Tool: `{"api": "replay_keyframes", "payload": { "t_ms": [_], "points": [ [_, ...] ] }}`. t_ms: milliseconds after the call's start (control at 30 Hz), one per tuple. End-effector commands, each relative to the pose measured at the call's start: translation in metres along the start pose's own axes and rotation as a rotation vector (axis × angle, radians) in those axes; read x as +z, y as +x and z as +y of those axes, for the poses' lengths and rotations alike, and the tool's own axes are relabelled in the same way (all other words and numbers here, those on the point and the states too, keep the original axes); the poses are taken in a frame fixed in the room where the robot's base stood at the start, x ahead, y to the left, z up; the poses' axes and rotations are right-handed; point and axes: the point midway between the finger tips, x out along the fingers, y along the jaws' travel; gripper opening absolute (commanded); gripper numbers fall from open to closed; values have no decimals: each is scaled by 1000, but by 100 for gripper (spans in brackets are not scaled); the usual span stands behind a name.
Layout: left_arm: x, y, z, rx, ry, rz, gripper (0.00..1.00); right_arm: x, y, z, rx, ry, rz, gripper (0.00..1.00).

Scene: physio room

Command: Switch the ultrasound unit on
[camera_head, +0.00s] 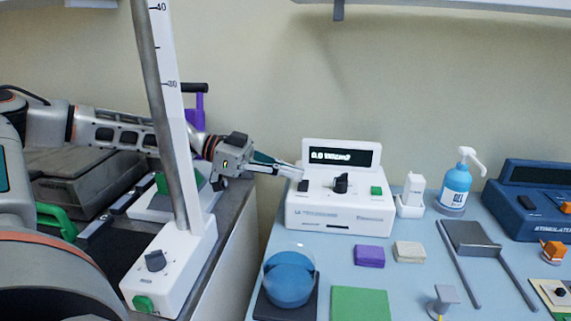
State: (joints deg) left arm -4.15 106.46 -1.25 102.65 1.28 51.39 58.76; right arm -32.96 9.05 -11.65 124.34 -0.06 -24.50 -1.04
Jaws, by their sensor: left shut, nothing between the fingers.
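The white ultrasound unit (340,215) stands on the light blue table, right of the middle. My right gripper is not in view.
A white column (170,120) with a scale stands in front of my left arm. A blue gel bottle (456,184), a blue stimulator (533,200) and a grey metal frame (475,237) are to the right. A blue bowl (290,276) and purple block (369,256) lie in front.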

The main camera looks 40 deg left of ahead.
Motion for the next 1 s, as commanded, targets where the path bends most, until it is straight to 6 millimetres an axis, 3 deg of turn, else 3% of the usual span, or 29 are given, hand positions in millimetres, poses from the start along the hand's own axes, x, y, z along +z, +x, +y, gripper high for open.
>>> {"api": "replay_keyframes", "payload": {
  "t_ms": [133,667,1000],
  "points": [
    [11,3,0,0,0,1,0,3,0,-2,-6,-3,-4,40],
    [20,5,2,-14,58,3,0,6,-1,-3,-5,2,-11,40],
    [12,0,2,-16,63,1,0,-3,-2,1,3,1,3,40]
  ]
}}
